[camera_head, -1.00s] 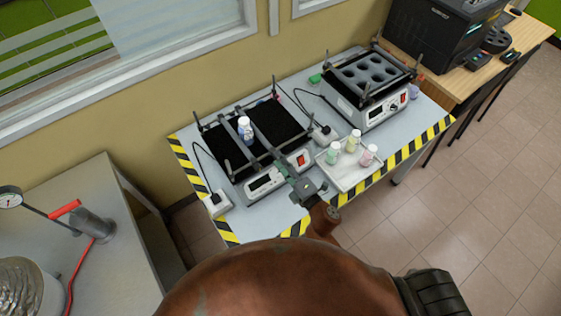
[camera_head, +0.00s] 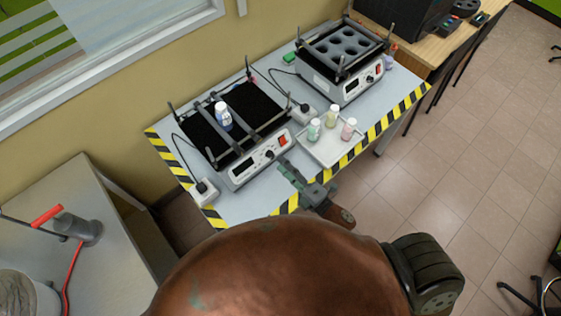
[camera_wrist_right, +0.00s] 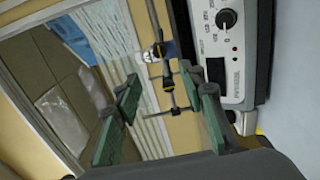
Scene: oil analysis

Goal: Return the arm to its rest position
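My right gripper (camera_head: 285,168) is in the head view at the front edge of the striped table, in front of the left shaker (camera_head: 265,156). In the right wrist view its green-padded fingers (camera_wrist_right: 160,100) stand apart with nothing between them. A white and blue bottle (camera_head: 223,115) stands on the left shaker's black platform, among the clamp bars, apart from the gripper. My left gripper is not in view.
A white tray (camera_head: 322,158) with several small capped bottles sits right of the gripper. A second shaker with round holes (camera_head: 345,50) stands behind it. A grey bench (camera_head: 85,185) is at left. Open tiled floor (camera_head: 440,180) lies at right.

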